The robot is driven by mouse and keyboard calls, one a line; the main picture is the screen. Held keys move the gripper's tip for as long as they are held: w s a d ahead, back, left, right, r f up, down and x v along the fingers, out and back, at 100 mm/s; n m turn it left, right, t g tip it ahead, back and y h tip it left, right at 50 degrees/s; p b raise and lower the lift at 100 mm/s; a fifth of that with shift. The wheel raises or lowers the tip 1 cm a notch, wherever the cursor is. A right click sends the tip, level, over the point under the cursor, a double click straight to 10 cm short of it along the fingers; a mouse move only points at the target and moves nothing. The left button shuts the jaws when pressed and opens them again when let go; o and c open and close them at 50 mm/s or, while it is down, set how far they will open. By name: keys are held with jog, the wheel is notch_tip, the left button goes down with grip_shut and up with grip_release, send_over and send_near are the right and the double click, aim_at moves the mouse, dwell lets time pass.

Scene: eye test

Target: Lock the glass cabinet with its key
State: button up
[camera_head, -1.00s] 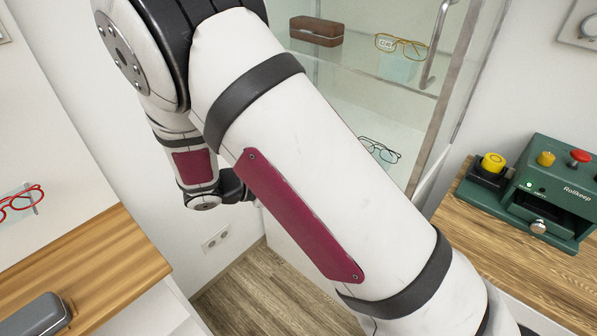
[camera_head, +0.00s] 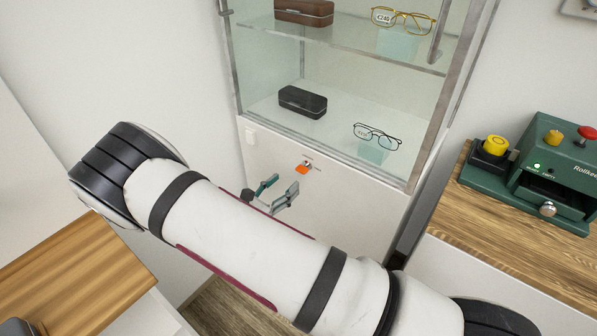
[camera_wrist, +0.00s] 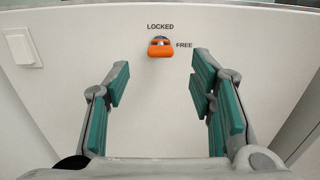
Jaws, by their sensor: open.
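The glass cabinet (camera_head: 345,205) stands ahead, with glass above and a white panel below. An orange key (camera_head: 303,168) sits in the lock on that panel. In the wrist view the key (camera_wrist: 161,48) shows at top centre, with "LOCKED" printed above it and "FREE" to its right. Its orange head lies wider than tall; I cannot tell surely which word it is set to. My gripper (camera_head: 279,190) is open and empty in front of the panel, a little below and left of the key. In the wrist view its teal-padded fingers (camera_wrist: 160,78) stand apart below the key, not touching it.
Glasses and cases, such as the black case (camera_head: 302,101), stand on the cabinet's shelves. A green machine (camera_head: 535,190) stands on the wooden counter (camera_head: 500,235) at right. Another wooden top (camera_head: 75,265) is at left. A white switch plate (camera_wrist: 20,47) is left of the key.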

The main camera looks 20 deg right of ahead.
aim_at(299, 171)
jog(key=x, duration=0.7)
jog(key=shift+w+d, duration=0.15)
jog(key=shift+d, duration=0.1)
jog(key=c, duration=1.2)
